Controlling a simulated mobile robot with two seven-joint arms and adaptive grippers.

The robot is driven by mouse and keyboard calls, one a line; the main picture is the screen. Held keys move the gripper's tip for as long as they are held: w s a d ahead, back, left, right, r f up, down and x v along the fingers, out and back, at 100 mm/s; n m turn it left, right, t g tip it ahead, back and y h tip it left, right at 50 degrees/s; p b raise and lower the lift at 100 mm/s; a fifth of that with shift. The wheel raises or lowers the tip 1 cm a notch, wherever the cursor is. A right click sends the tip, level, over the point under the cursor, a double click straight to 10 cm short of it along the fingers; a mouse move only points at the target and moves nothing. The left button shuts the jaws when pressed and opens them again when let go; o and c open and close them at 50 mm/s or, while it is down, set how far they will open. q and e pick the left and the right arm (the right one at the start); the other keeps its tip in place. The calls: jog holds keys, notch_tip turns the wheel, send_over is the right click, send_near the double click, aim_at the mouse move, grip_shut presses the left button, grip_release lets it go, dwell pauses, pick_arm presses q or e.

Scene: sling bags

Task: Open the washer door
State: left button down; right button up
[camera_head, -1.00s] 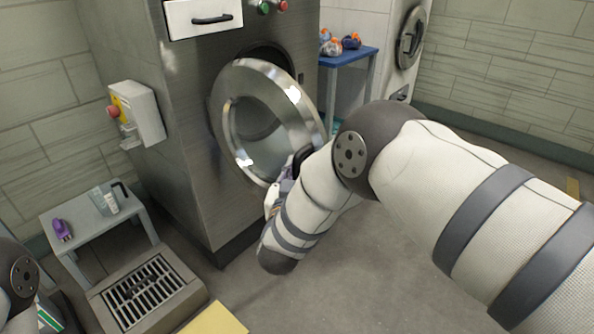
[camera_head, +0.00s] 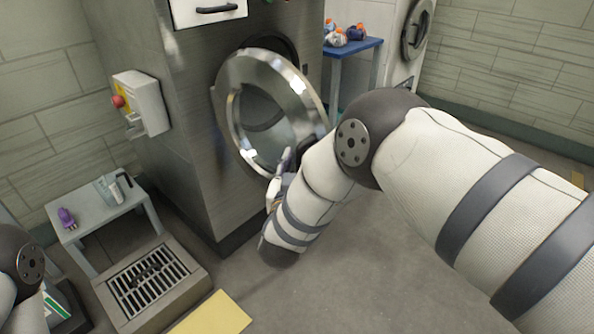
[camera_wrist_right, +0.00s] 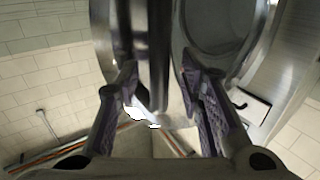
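The washer door (camera_head: 238,116) is a round, shiny metal ring with a glass middle. It stands swung out from the steel washer (camera_head: 188,150), with the dark drum opening partly visible behind it. My right gripper (camera_head: 285,165) is at the door's lower right edge, partly hidden by my own forearm. In the right wrist view my right gripper (camera_wrist_right: 160,75) has its two purple-padded fingers spread apart, with the metal door rim (camera_wrist_right: 152,50) between and beyond them. I see no firm grip on it. At the lower left only part of my left arm shows; its gripper is out of view.
A control box with a red button (camera_head: 118,101) is on the washer's left side. A small grey table (camera_head: 100,222) holds a purple item and a bottle. A floor grate (camera_head: 150,284) and yellow mat (camera_head: 215,315) lie in front. A blue table (camera_head: 355,47) stands behind right.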

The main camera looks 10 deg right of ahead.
jog(key=v, duration=1.1)
jog(key=shift+s, duration=0.15)
